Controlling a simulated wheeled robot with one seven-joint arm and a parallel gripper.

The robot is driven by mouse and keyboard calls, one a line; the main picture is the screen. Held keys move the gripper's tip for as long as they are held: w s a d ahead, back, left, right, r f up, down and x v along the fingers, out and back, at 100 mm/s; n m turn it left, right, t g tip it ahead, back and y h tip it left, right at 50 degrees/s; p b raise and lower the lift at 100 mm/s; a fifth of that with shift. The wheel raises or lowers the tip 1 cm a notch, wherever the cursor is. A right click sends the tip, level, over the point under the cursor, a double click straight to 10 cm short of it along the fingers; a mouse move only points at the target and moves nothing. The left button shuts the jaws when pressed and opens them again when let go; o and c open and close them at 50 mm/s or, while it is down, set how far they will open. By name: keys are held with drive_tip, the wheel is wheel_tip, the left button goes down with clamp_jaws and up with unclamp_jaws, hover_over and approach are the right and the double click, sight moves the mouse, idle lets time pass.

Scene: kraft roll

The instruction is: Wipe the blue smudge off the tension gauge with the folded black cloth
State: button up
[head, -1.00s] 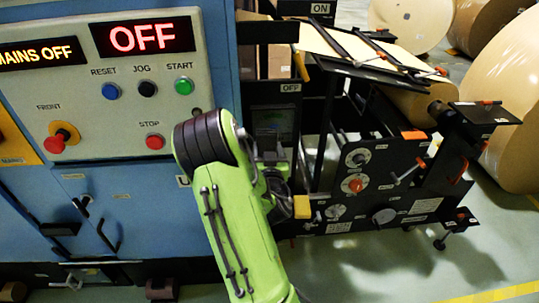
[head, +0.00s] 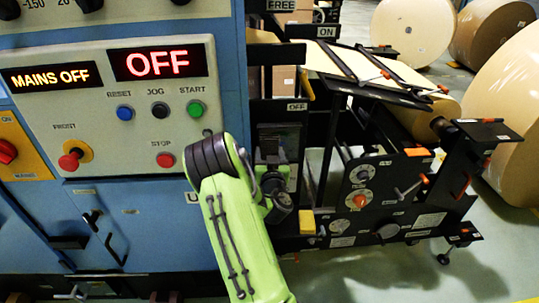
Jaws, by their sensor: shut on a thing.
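My green arm reaches up from the bottom middle to the dark upright panel between the blue cabinet and the black machine frame. My gripper (head: 272,143) is a small dark shape past the wrist, in front of that panel. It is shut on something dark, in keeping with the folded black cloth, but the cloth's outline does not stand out. The tension gauge and the blue smudge cannot be made out; the wrist and gripper cover part of the panel. Whether the cloth touches anything there cannot be told.
The blue cabinet's control panel (head: 95,135) stands close on the left, with a red STOP button (head: 165,160). Right of my wrist is a black machine frame (head: 400,195) with knobs, handles and a yellow block (head: 307,222). Large kraft rolls (head: 412,32) stand behind. Floor is clear at lower right.

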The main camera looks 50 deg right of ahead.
drive_tip(key=shift+p+x, duration=0.9)
drive_tip(key=shift+p, duration=0.05)
idle(0.4)
